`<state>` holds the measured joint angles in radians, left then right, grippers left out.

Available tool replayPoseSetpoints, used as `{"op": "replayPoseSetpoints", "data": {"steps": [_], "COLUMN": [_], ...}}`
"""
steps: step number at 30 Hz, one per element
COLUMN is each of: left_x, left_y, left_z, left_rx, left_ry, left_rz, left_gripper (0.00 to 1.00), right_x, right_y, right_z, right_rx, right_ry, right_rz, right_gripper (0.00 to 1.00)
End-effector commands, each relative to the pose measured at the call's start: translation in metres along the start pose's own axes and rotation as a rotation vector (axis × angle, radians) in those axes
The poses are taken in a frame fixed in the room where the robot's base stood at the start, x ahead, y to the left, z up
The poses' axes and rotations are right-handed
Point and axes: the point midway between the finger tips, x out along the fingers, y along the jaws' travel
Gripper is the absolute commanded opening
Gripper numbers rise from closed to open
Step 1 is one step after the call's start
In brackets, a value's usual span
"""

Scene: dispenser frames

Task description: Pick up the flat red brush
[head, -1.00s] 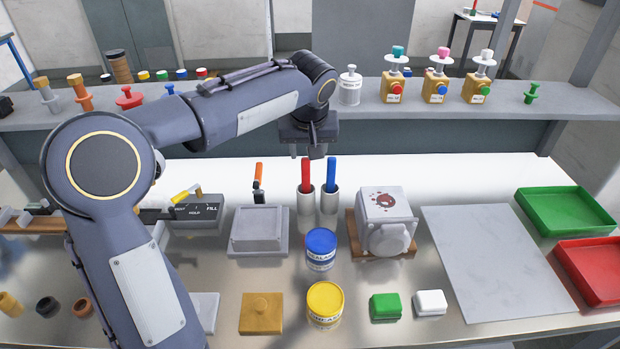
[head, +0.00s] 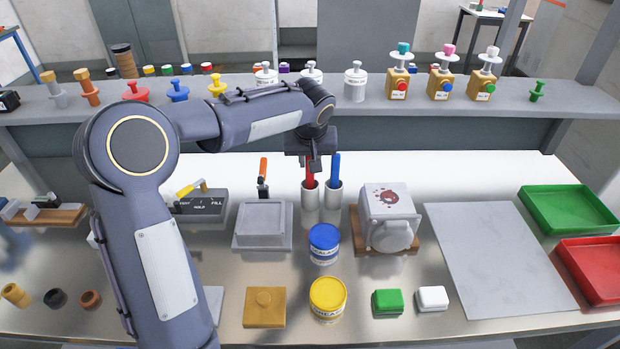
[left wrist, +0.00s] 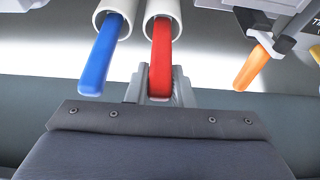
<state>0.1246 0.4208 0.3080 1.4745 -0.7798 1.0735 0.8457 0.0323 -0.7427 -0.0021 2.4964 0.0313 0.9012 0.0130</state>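The red brush (head: 310,172) stands in a white cup (head: 310,198), handle up; its bristles are hidden inside. It also shows in the left wrist view (left wrist: 161,45). A blue-handled brush (head: 335,170) stands in a second cup (head: 334,198) just to its right. My left gripper (head: 313,165) is over the red handle, pointing down. In the left wrist view its fingers (left wrist: 163,82) lie on either side of the red handle's end and look open; whether they touch it is unclear. My right gripper is not in view.
An orange-handled tool (head: 263,172) stands left of the cups. Blue (head: 324,245) and yellow (head: 328,299) tins stand in front. A white-grey machine (head: 389,217) is at right, a shelf (head: 450,113) behind. A grey mat (head: 500,260) lies clear farther right.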

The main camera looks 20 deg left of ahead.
Motion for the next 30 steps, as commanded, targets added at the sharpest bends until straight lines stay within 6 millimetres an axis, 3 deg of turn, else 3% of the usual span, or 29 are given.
{"op": "replayPoseSetpoints", "data": {"steps": [1,4,14,24,30], "left_x": [0.0,0.0,-0.005,-0.064,-0.088], "left_y": [0.0,0.0,0.0,0.001,0.001], "left_z": [0.0,0.0,-0.002,-0.027,-0.037], "left_rx": [0.0,0.0,-0.001,-0.001,0.0], "left_ry": [0.0,0.0,0.002,0.005,0.001], "left_rz": [0.0,0.0,0.0,0.003,0.0], "left_gripper": [0.14,0.01,0.0,0.0,0.0], "right_x": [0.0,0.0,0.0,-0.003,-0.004], "right_y": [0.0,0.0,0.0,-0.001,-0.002], "right_z": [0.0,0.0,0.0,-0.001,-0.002], "right_rx": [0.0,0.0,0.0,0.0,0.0], "right_ry": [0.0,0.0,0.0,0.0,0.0], "right_rz": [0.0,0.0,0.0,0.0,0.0], "right_gripper": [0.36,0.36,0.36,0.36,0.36]}}
